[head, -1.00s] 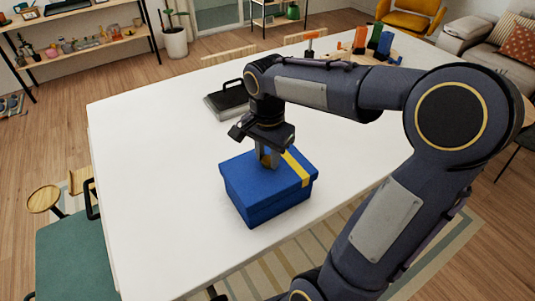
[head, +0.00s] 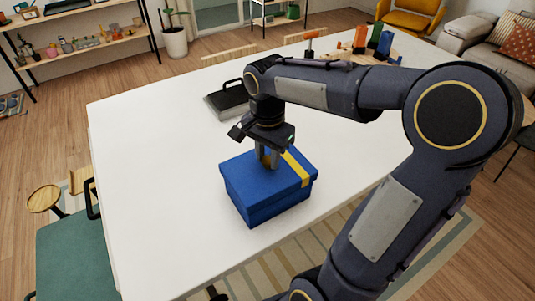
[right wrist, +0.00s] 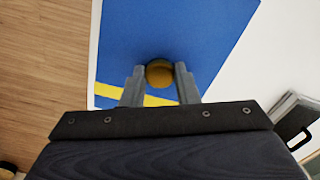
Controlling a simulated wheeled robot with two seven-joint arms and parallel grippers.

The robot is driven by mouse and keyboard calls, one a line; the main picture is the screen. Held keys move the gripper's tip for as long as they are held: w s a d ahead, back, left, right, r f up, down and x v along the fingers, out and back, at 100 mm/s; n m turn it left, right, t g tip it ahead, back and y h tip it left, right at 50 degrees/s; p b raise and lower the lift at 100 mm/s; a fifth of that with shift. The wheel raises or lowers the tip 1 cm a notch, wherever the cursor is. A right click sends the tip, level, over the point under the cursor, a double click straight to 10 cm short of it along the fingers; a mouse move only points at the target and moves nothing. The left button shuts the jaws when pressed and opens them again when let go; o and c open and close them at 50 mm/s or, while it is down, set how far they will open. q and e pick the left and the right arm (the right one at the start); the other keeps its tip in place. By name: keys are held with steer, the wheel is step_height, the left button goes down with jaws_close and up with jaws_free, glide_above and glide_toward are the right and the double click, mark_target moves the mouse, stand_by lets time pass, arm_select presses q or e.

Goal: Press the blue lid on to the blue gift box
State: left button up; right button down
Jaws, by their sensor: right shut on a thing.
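The blue gift box (head: 272,209) stands upright on the white table. The blue lid (head: 248,174), with a yellow band (head: 297,167) across it, sits over the box's top and looks level. Whether it is fully down cannot be told. The lid also fills much of the right wrist view (right wrist: 170,30). My right gripper (head: 268,162) is above the lid, pointing down. Its fingers are shut on the lid's round golden knob (right wrist: 159,73), which shows between them in the right wrist view. My left gripper is not in view.
A black and grey case-like object (head: 228,100) with a handle lies behind the box. Several coloured items, one of them an orange block (head: 361,40), stand at the far right. The white table (head: 150,190) is clear left of the box. A green chair (head: 75,255) is at the lower left.

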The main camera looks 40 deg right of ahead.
mark_target(267, 159)
steer(key=shift+f+b, duration=1.5)
steer(key=shift+f, duration=0.55)
steer(key=c, duration=1)
jaws_free()
steer(key=shift+c, duration=0.2)
step_height(267, 159, up, 8)
steer(key=shift+f, duration=0.1)
steer(key=s+a+f+n+t+y, duration=0.3)
steer(key=s+a+f+n+t, duration=0.2)
steer(key=s+a+n, duration=0.5)
steer(key=s+f+n, duration=0.2)
steer(key=s, duration=0.1)
steer(key=shift+n+t+y, duration=0.3)
steer(key=shift+n+y, duration=0.1)
